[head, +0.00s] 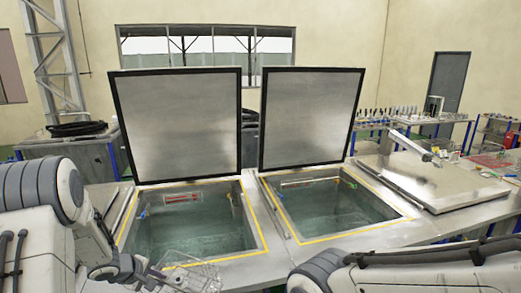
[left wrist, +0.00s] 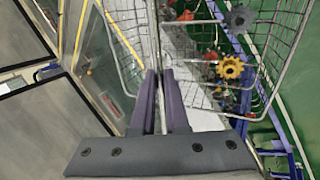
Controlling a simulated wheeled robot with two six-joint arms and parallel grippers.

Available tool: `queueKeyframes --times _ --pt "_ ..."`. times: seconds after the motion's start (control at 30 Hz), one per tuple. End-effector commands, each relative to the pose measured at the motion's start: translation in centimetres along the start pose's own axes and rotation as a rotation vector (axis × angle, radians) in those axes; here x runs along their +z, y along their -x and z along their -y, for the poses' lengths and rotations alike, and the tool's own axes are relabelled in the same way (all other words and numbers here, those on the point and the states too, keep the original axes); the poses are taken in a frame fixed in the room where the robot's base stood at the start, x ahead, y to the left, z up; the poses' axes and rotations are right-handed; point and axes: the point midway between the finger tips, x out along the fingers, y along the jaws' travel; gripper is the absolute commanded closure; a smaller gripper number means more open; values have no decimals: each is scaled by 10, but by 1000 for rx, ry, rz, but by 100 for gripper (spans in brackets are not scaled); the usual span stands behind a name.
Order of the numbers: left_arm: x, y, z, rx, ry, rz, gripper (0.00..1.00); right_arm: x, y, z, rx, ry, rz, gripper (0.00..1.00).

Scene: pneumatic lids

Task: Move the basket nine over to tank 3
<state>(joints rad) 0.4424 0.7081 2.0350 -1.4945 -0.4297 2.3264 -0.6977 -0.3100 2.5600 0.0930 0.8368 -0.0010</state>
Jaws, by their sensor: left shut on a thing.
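The wire basket (head: 190,276) hangs low in front of the left open tank (head: 268,246), at the bottom of the head view. My left gripper (head: 140,272) is shut on a thin wire part of it. In the left wrist view the gripper fingers (left wrist: 165,103) pinch this wire, and the basket (left wrist: 272,62) shows mesh sides and gear-like parts, one orange (left wrist: 230,67) and one dark (left wrist: 240,18). A second open tank (head: 340,207) holds greenish liquid. I cannot read any tank numbers. My right arm crosses the lower right; its gripper is out of view.
Two raised lids (head: 180,122) (head: 312,115) stand upright behind the open tanks. A closed flat lid (head: 440,184) lies to the right. Tables with parts (head: 425,119) stand behind it. Yellow-edged tank rims border the openings.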

Motion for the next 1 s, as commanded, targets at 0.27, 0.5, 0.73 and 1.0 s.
queueKeyframes --times 0.27,0.5,0.73,1.0 --pt "62 -12 22 4 -370 255 100 0 0 0 0 0 0 50" --pt "107 -10 48 3 -633 434 100 0 0 0 0 0 0 50" --pt "136 -2 70 3 -812 556 100 0 0 0 0 0 0 50" --pt "154 5 87 4 -933 638 100 0 0 0 0 0 0 50"
